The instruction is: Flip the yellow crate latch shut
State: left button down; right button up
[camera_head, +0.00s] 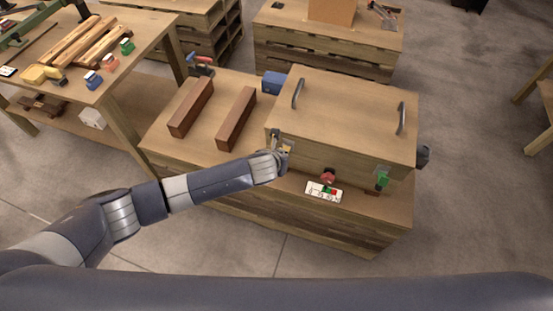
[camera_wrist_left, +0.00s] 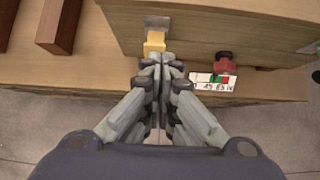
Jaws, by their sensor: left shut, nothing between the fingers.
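The wooden crate (camera_head: 345,105) with two dark handles sits on the pallet-like table, its lid down. Its yellow latch (camera_wrist_left: 155,42) is on the front face near the crate's left end, on a grey plate. In the head view the yellow latch (camera_head: 288,149) is mostly hidden by my left gripper (camera_head: 280,145). In the left wrist view my left gripper (camera_wrist_left: 160,62) is shut and empty, its fingertips right at the latch's lower edge. Whether they touch it I cannot tell. A red latch (camera_head: 328,177) and a green latch (camera_head: 382,180) are further right on the front face.
A white card with coloured marks (camera_head: 324,191) lies in front of the crate by the red latch. Two brown bars (camera_head: 236,118) lie on the table left of the crate. A blue block (camera_head: 274,83) stands behind its left end. A workbench (camera_head: 140,30) is at the upper left.

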pick_arm(q)
jog(key=shift+v, duration=2.85)
pick_arm(e)
jog(key=shift+w+f, duration=0.2)
jog(key=shift+w, duration=0.3)
